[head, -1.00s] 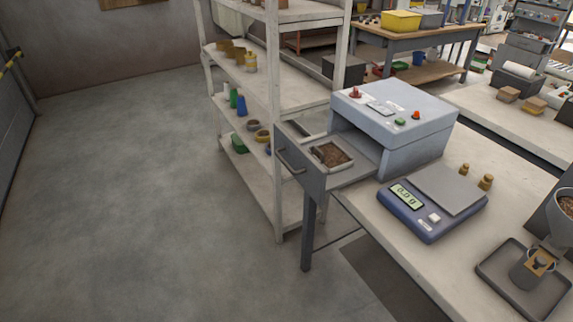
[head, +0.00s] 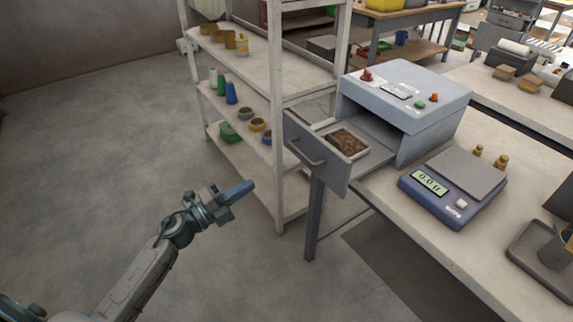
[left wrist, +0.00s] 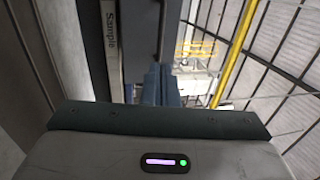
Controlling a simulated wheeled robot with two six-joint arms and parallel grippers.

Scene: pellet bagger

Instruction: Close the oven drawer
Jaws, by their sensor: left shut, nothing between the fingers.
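The oven (head: 408,95) is a grey-blue box with red and green buttons on the workbench. Its drawer (head: 318,158) is pulled out towards the left, with a handle (head: 304,152) on its front panel. A tray of brown pellets (head: 348,142) lies in the open drawer. My left gripper (head: 248,187) is shut and empty, left of the drawer front and apart from it. In the left wrist view the shut fingers (left wrist: 160,85) show in the middle. My right gripper is not in view.
A white shelf rack (head: 278,120) with jars and bottles stands behind and left of the drawer. A blue scale (head: 452,188) sits on the bench (head: 400,225) right of the oven. The floor (head: 90,150) at left is clear.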

